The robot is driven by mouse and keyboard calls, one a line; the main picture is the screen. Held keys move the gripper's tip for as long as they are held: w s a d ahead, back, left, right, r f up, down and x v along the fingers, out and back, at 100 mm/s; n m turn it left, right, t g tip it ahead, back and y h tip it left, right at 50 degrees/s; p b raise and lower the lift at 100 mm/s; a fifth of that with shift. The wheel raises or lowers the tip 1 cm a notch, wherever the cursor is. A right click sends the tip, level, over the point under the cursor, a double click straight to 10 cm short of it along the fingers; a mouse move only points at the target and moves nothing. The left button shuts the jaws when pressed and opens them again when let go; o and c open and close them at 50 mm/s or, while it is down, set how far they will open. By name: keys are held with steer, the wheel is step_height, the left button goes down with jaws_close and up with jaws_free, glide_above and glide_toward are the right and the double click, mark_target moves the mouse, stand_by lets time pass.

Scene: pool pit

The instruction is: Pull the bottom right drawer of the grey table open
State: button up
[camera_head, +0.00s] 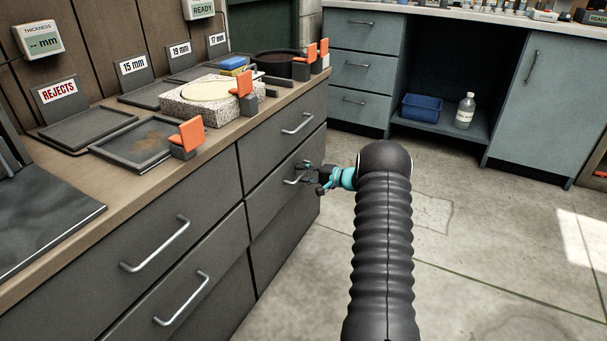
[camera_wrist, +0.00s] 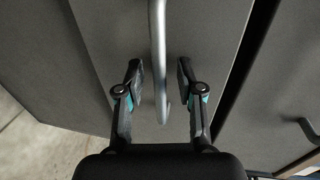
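The grey table (camera_head: 180,226) has two columns of drawers with silver bar handles. The bottom right drawer (camera_head: 262,206) looks shut, in line with the drawer above it. Its handle (camera_head: 290,181) is partly covered by my gripper (camera_head: 308,178) in the head view. In the wrist view, the handle (camera_wrist: 158,50) runs upright in the picture between the two fingers of my gripper (camera_wrist: 160,78). The fingers are open, one on each side of the handle, with a visible gap on both sides. Its hooked end shows between them.
The top right drawer (camera_head: 280,135) looks shut above. Trays, including a rejects tray (camera_head: 85,128), a stone block (camera_head: 200,112) and orange-topped clamps (camera_head: 187,136) sit on the tabletop. The concrete floor (camera_head: 450,250) to the right is clear. A blue-grey cabinet (camera_head: 362,72) stands behind.

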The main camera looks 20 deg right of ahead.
steer(key=shift+w, duration=0.1)
jaws_close()
